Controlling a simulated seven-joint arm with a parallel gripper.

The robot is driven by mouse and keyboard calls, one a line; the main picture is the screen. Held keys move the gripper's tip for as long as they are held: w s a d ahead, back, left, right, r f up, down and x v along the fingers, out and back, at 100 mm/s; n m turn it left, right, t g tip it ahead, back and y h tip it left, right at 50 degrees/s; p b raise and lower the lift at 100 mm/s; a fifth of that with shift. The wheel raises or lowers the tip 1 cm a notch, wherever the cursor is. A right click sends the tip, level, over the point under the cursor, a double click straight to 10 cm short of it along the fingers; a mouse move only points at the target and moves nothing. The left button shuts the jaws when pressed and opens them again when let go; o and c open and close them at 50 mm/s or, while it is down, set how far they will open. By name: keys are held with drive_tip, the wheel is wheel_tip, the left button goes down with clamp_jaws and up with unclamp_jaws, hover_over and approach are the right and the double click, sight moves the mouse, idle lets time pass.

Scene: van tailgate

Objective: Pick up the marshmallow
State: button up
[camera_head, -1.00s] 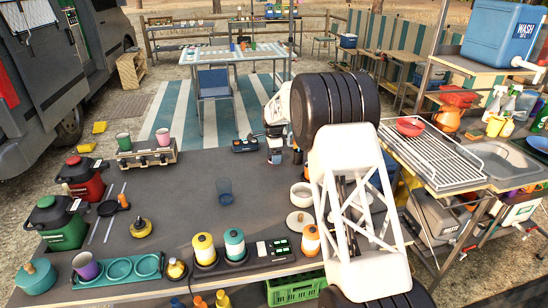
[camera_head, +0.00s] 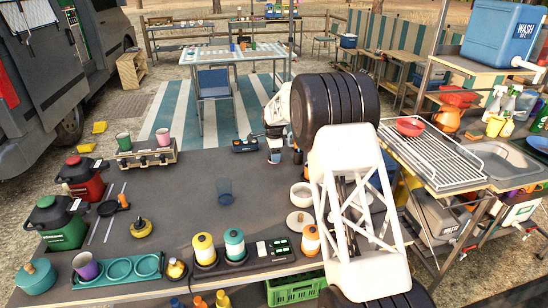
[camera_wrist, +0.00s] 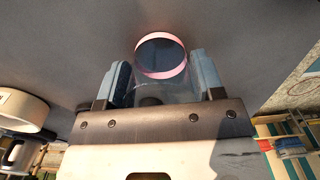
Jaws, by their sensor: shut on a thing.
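In the wrist view, my gripper (camera_wrist: 161,68) has its two blue fingers on either side of a clear cylinder with a pink rim (camera_wrist: 178,88), and it is shut on it. The cylinder looks like a see-through cup, with its round dark opening toward the top of the picture. I cannot pick out a marshmallow in either view.
A see-through blue cup (camera_head: 224,190) stands on the clear middle of the dark table (camera_head: 185,205). Yellow (camera_head: 204,248) and teal canisters (camera_head: 234,243) stand along the front edge.

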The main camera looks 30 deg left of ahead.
drive_tip(key=shift+r, duration=0.2)
drive_tip(key=shift+r, duration=1.6)
drive_tip(key=shift+s+d+r, duration=0.25)
drive_tip(key=shift+s+d, duration=1.55)
drive_tip(key=shift+s, duration=0.15)
drive_tip(key=shift+s+d+r, duration=0.25)
drive_tip(key=shift+s+d, duration=1.5)
drive_tip(key=shift+s, duration=0.25)
drive_tip(key=shift+s+d+r, duration=0.25)
drive_tip(key=shift+s+d, duration=1.55)
drive_tip(key=shift+s, duration=0.15)
drive_tip(key=s+a+r, duration=0.1)
drive_tip(key=s+a, duration=0.1)
drive_tip(key=s, duration=0.3)
drive_tip(key=s+a+r, duration=0.1)
drive_tip(key=s+a, duration=0.2)
drive_tip(key=s, duration=0.1)
drive_tip(key=s+a+r, duration=0.1)
drive_tip(key=s+a, duration=0.1)
drive_tip(key=s, duration=0.3)
drive_tip(key=shift+s+a+r, duration=0.1)
drive_tip(key=shift+s+a, duration=0.2)
drive_tip(key=shift+s, duration=0.05)
drive_tip(key=shift+f, duration=2)
